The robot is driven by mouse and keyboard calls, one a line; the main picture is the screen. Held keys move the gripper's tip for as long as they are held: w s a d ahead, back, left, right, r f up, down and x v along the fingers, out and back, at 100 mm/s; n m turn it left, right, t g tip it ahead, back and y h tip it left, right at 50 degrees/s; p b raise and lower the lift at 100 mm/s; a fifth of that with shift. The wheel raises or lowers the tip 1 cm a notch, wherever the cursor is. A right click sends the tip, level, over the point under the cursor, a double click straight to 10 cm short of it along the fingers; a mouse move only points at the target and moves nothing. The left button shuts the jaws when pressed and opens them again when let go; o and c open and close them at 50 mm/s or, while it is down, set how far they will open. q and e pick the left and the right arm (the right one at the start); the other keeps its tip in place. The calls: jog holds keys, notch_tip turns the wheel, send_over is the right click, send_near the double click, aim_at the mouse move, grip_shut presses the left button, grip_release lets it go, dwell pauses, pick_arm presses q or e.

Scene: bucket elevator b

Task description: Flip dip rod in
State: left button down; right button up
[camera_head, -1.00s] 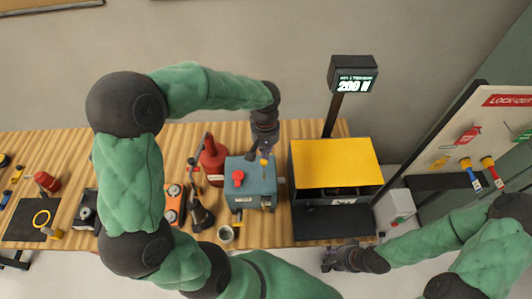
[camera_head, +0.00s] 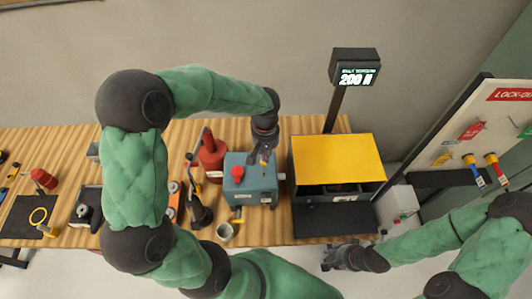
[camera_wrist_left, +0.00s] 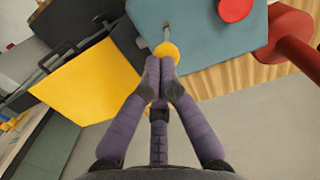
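The dip rod, with a yellow head (camera_head: 263,162) and a thin silver stem, stands at the top of a blue-grey box (camera_head: 240,185) in the head view. In the left wrist view its yellow head (camera_wrist_left: 168,52) is at the tips of my left gripper (camera_wrist_left: 161,78). The fingers are close together and look shut on the head, though the exact contact is partly hidden. My left gripper (camera_head: 263,152) is over the box in the head view. My right gripper (camera_head: 334,256) is off the table's front edge, away from the box; its finger opening is unclear.
A black bin with a yellow lid (camera_head: 338,158) stands right of the box, below a display (camera_head: 356,76) reading 200 N. A lock-out board (camera_head: 475,140) stands far right.

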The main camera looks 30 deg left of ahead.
pick_arm(q)
notch_tip(320, 180, down, 7)
jog(key=b, duration=0.5)
jog(key=shift+s, duration=0.1)
jog(key=shift+r+p, duration=0.45)
jog(key=shift+r, duration=0.1)
jog(key=r, duration=0.1)
jog(key=r+p, duration=0.2)
jog(key=r, duration=0.1)
jog(key=shift+w+a+r, duration=0.1)
jog(key=shift+w+a, duration=0.05)
jog(key=shift+w, duration=0.2)
notch_tip(320, 180, up, 9)
jog(key=b, duration=0.1)
jog(key=shift+a, duration=0.15)
jog(key=shift+w, duration=0.1)
